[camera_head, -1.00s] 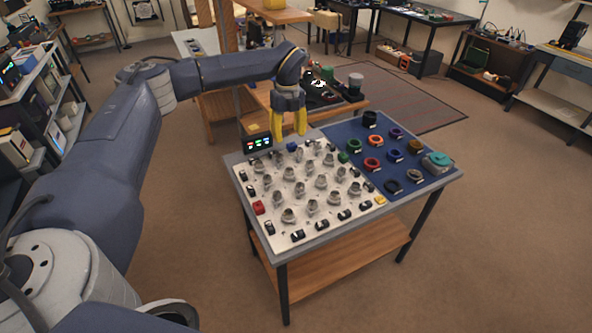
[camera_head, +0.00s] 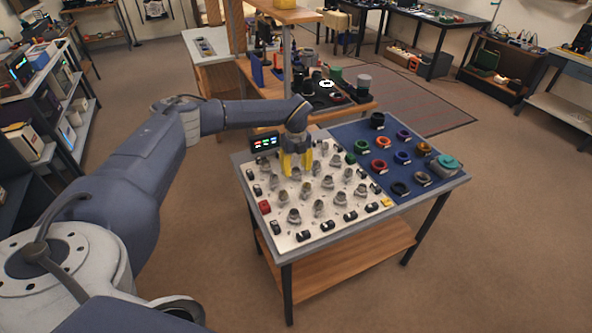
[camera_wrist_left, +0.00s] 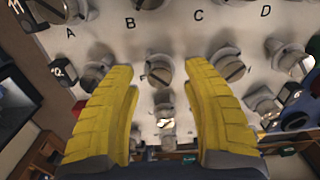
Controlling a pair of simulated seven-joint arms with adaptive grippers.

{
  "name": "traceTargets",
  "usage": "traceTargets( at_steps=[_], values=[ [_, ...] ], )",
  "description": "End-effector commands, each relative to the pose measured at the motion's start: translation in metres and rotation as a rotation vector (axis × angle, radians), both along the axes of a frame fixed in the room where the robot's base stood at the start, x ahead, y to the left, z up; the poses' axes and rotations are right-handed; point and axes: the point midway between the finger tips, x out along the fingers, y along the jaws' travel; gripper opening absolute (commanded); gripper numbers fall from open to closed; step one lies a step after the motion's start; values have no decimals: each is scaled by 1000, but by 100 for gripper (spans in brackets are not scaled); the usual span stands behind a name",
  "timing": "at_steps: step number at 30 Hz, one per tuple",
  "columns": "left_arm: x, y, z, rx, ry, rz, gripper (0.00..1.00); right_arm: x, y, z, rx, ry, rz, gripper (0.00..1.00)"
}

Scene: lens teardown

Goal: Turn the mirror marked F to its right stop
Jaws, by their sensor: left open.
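The white board (camera_head: 281,190) carries rows of grey round mirror mounts. The wrist view shows the letters A, B, C and D printed on the board (camera_wrist_left: 180,32); I cannot read an F in either view. My left gripper (camera_head: 297,174) is over the far left part of the board, pointing down, with yellow fingers spread and empty. In the wrist view, the fingers (camera_wrist_left: 164,115) stand apart, with one mount (camera_wrist_left: 158,71) below B and another mount (camera_wrist_left: 229,66) below C near their tips. Which mount is F I cannot tell. My right gripper is not in view.
A small dark display (camera_head: 265,142) stands at the board's far left corner. A blue mat (camera_head: 384,183) on the right holds coloured rings. Mounts stand close together around the gripper.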

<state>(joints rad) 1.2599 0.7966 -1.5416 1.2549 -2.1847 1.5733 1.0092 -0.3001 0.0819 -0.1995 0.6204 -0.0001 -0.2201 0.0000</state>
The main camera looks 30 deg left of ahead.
Motion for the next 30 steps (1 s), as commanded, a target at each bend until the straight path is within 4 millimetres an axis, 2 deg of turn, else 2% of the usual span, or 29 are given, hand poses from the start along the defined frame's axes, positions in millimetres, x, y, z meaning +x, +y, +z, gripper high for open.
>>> traceTargets(
  at_steps=[6, 16, 28, 30],
  values=[
    [-1, 0, -9, 0, 1, 0, 48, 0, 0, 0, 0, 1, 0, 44],
    [0, 0, -10, 1, 1, 0, 48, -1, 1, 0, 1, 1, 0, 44],
    [0, 0, -10, 1, 1, 0, 2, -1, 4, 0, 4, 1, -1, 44],
    [0, 0, -10, 0, 0, 0, 0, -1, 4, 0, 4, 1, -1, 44]
  ],
)
